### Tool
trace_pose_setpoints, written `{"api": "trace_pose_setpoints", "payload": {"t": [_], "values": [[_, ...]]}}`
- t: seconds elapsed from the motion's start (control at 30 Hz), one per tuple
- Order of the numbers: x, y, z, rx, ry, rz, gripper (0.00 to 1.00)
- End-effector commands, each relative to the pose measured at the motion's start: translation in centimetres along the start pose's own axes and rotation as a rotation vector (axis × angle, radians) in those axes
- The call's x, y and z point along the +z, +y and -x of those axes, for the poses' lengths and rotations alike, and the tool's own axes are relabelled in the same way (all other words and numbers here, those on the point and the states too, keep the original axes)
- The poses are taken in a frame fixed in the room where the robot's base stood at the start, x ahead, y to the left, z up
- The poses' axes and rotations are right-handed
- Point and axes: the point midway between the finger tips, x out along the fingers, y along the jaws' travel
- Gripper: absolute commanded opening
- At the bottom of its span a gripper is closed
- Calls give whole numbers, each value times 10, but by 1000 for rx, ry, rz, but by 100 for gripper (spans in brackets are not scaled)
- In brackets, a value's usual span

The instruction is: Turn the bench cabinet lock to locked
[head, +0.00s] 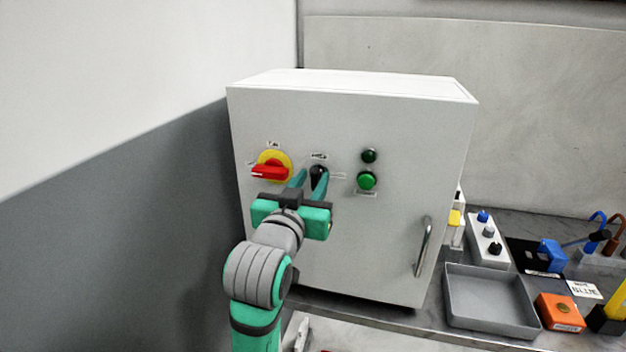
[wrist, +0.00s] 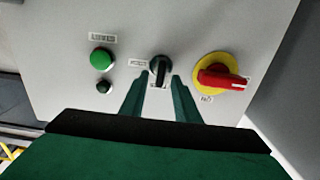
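The white bench cabinet (head: 350,245) stands on the bench with its door facing me. A small black rotary knob (head: 317,170), which looks like the lock, sits on the door below a small label. In the wrist view the knob (wrist: 160,67) shows its grip bar roughly upright, with labels around it too small to read. My gripper (head: 312,182) is in front of the knob. In the wrist view my gripper's two green fingers (wrist: 158,82) are apart, one on each side of the knob, with a gap between them. I cannot tell whether either finger touches it.
A red handle on a yellow disc (head: 271,168) sits left of the knob. A green button (head: 367,180) and a dark green lamp (head: 369,156) are to its right. A metal door handle (head: 423,247) sticks out lower right. A grey tray (head: 490,300) and tools lie right.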

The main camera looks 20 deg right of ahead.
Motion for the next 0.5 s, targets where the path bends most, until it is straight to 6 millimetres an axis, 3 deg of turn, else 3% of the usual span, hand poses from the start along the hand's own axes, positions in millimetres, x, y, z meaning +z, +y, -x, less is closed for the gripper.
{"api": "trace_pose_setpoints", "payload": {"t": [0.43,0.5], "values": [[0,0,-10,0,0,0,29],[0,0,-10,0,0,0,12]]}}
